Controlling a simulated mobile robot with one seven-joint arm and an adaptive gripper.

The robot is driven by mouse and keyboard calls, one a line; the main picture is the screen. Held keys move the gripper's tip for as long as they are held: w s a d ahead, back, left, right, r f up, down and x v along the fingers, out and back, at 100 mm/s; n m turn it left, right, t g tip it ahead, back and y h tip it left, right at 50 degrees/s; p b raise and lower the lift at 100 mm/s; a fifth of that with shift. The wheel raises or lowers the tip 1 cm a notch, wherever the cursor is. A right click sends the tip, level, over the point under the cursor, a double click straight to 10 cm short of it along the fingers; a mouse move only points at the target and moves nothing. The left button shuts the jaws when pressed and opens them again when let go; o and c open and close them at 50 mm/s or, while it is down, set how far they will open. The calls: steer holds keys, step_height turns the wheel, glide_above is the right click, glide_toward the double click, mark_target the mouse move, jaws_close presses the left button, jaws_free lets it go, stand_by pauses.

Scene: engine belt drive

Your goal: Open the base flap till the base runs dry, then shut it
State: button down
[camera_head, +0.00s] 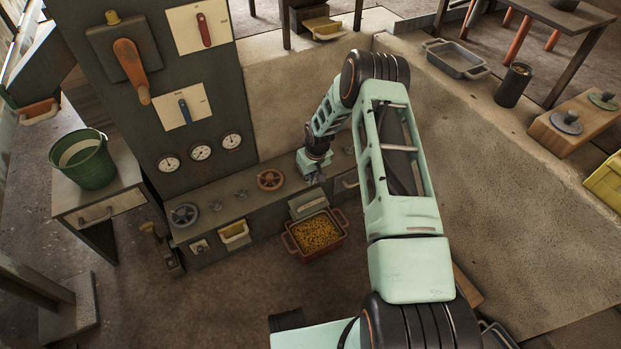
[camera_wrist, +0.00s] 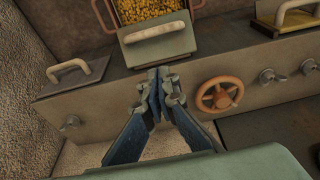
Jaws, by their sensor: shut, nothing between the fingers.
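The base flap (camera_head: 308,203) is a grey panel on the front of the low base (camera_head: 210,206). It also shows in the wrist view (camera_wrist: 158,45) with a pale bar handle (camera_wrist: 154,31), and seems to stand out from the base's face. A reddish tub (camera_head: 316,245) of yellow grain (camera_wrist: 148,10) stands on the floor under it. My gripper (camera_head: 313,178) is above the base, just behind the flap. In the wrist view its fingertips (camera_wrist: 158,74) are together and empty, apart from the handle. The base's inside and any running grain are hidden.
An orange handwheel (camera_wrist: 219,94) and small taps (camera_wrist: 272,76) sit on the base beside my gripper. Another grey handled flap (camera_wrist: 75,77) and a yellow one (camera_head: 235,233) flank this flap. A tall panel (camera_head: 150,150) with levers and gauges rises behind left.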

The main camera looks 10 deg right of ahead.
steer(key=b, duration=0.2)
glide_above(312, 197)
steer(key=s+a, duration=0.2)
steer(key=x, duration=0.4)
steer(key=s+x, duration=0.1)
steer(key=x, duration=0.1)
steer(key=shift+d+f, duration=0.1)
steer(key=shift+d, duration=0.2)
steer(key=shift+s+d+f, duration=0.25)
steer(key=shift+s+f, duration=0.5)
steer(key=shift+f, duration=0.05)
steer(key=shift+s+d+f, duration=0.1)
steer(key=shift+s+f, duration=0.15)
steer(key=shift+f, duration=0.15)
steer(key=shift+s+f, duration=0.1)
steer(key=shift+s, duration=0.2)
